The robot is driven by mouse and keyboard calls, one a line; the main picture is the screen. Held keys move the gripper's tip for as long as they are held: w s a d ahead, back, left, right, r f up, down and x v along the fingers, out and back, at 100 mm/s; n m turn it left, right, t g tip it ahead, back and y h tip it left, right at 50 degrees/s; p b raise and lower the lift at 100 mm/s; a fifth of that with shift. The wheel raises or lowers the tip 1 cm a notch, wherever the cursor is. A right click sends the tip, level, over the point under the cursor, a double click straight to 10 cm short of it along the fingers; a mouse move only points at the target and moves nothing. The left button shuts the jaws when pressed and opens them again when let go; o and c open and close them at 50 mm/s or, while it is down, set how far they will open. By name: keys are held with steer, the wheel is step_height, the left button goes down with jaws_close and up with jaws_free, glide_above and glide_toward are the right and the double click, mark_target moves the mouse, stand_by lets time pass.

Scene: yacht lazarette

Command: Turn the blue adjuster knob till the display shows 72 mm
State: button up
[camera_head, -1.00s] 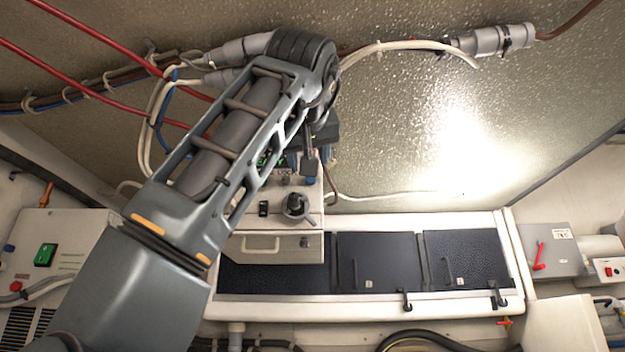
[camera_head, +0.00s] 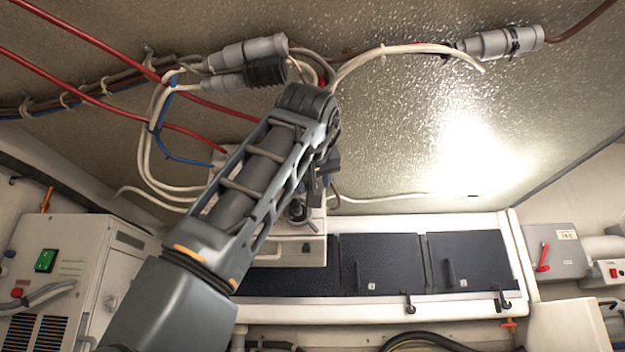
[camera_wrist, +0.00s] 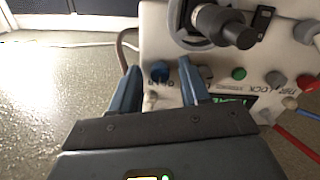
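The blue adjuster knob (camera_wrist: 160,71) sits on the face of a cream control box (camera_wrist: 150,40) in the wrist view. My gripper (camera_wrist: 159,63) is open, with one blue-grey finger on each side of the knob and gaps showing between. I cannot tell how deep the fingertips are relative to the knob. The display (camera_wrist: 236,102), with green characters on black, is partly hidden behind my gripper, and its reading is not legible. In the head view my arm covers most of the box, and the knob is hidden.
A black rotary handle (camera_wrist: 225,25) stands out from the box near my fingers. A green button (camera_wrist: 239,74) and a red knob (camera_wrist: 307,82) sit to the right. In the head view, cables (camera_head: 160,130) run behind my arm, and dark locker doors (camera_head: 380,265) lie to the right.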

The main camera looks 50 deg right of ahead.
jaws_close()
steer(key=shift+m, duration=0.4)
steer(key=m+p, duration=0.2)
steer(key=m, duration=0.5)
steer(key=shift+m+p, duration=0.4)
stand_by(0.4)
steer(key=shift+o, duration=0.5)
jaws_free()
